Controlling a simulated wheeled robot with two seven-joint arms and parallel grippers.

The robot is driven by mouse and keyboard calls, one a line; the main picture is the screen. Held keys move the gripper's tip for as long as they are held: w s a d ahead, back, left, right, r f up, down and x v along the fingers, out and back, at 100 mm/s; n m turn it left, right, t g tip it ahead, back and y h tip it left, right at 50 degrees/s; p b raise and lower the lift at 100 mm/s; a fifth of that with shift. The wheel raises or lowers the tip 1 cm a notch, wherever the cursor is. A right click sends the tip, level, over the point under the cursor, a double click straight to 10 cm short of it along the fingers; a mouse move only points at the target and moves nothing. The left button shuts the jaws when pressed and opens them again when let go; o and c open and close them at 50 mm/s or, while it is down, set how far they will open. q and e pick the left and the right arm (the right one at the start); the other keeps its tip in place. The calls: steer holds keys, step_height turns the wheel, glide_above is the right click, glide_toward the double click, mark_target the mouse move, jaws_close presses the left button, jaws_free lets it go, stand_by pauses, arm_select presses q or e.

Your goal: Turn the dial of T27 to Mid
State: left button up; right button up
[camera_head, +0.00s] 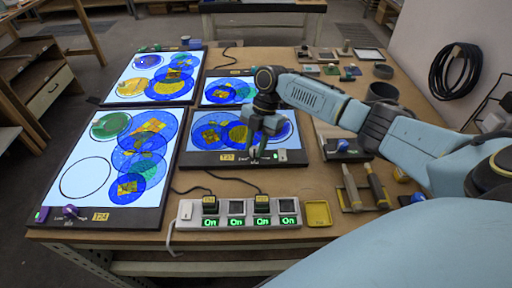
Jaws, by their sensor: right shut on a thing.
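The light panel (197,143) with a small yellow tag (228,156) that seems to read T27 lies at the middle of the table. Its screen is lit, with blue and yellow glass circles on it. My right gripper (254,154) points down at the panel's front edge, just right of the tag, and is shut on the dial there. The fingers hide most of the dial, so I cannot tell which mark it points to. My left gripper is not in view.
Two more lit panels lie behind. A power strip (238,213) with switches reading On sits in front, beside a yellow tray (318,213). Tools (352,187) lie at the right.

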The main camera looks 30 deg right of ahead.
steer(key=shift+n, duration=0.6)
steer(key=o, duration=1)
steer(key=v, duration=1.3)
steer(key=shift+w+r+b, duration=0.25)
steer(key=shift+b, duration=0.05)
